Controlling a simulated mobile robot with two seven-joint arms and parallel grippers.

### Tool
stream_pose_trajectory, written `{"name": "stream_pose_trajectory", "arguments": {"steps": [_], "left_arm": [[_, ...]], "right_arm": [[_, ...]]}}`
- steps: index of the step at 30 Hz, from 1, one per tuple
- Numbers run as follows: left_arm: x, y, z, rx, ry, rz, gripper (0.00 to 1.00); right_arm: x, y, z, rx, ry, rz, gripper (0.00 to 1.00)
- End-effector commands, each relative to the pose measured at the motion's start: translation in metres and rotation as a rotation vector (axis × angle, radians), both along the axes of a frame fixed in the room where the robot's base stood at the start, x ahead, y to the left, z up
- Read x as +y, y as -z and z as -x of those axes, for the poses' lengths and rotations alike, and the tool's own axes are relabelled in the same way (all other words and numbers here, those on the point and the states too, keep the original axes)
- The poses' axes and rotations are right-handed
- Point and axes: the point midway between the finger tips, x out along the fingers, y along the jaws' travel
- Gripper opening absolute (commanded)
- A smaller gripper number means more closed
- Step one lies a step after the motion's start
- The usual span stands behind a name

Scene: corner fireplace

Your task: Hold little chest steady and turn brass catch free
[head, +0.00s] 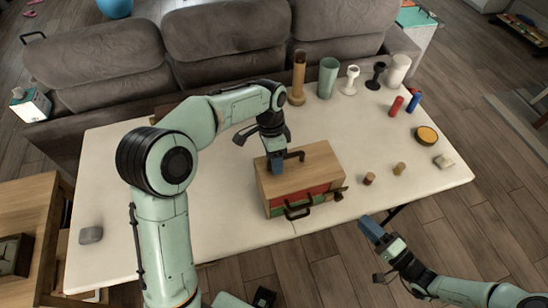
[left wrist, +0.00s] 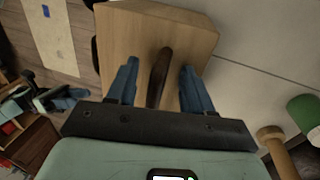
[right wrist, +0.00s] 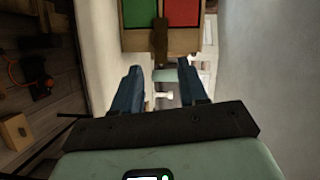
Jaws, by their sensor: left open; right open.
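The little chest (head: 325,165) is a wooden box on the pale table, with red and green panels on its front and a dark handle (head: 295,156) on top. My left gripper (head: 277,166) is open over the lid; in the left wrist view its fingers lie either side of the dark handle (left wrist: 159,78). My right gripper (head: 372,230) is open and empty, apart from the chest, off the table's front edge. In the right wrist view the chest front (right wrist: 182,12) is ahead, with a brownish bar (right wrist: 160,42) between the panels; I cannot tell whether it is the brass catch.
Two small corks (head: 369,178) stand right of the chest. Cups and candlesticks (head: 327,78) line the table's back edge. A yellow-topped round dish (head: 427,135) and red and blue cylinders (head: 396,105) are at right. A grey block (head: 90,235) lies at left.

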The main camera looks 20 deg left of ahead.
Motion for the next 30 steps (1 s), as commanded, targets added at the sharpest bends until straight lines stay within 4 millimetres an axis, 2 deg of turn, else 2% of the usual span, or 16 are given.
{"name": "stream_pose_trajectory", "arguments": {"steps": [2,6,7,14,15,23,26,30], "left_arm": [[0.000,0.000,0.000,0.000,0.000,0.000,0.51],[0.000,0.000,0.000,0.000,0.000,0.000,0.05],[0.000,0.000,0.000,0.000,0.000,0.000,0.00],[0.000,0.000,0.001,0.003,-0.001,0.000,0.00],[0.000,0.001,0.001,0.004,0.000,0.000,0.00],[0.000,0.001,0.001,0.008,-0.001,0.000,0.00],[0.000,0.002,0.002,0.009,-0.001,0.000,0.00],[0.000,0.002,0.002,0.011,-0.002,0.000,0.00]], "right_arm": [[0.000,0.000,0.000,0.000,0.000,0.000,0.43],[0.000,0.000,0.000,0.000,0.000,0.000,0.43],[0.000,0.000,0.000,0.000,0.000,0.000,0.43],[0.000,0.000,0.000,0.000,0.000,0.000,0.43],[0.000,0.000,0.000,0.000,0.000,0.000,0.56],[0.001,0.000,0.000,0.016,0.005,-0.011,0.56],[0.005,0.000,0.000,0.100,0.029,-0.072,0.56],[0.015,-0.001,0.000,0.359,0.099,-0.260,0.56]]}}
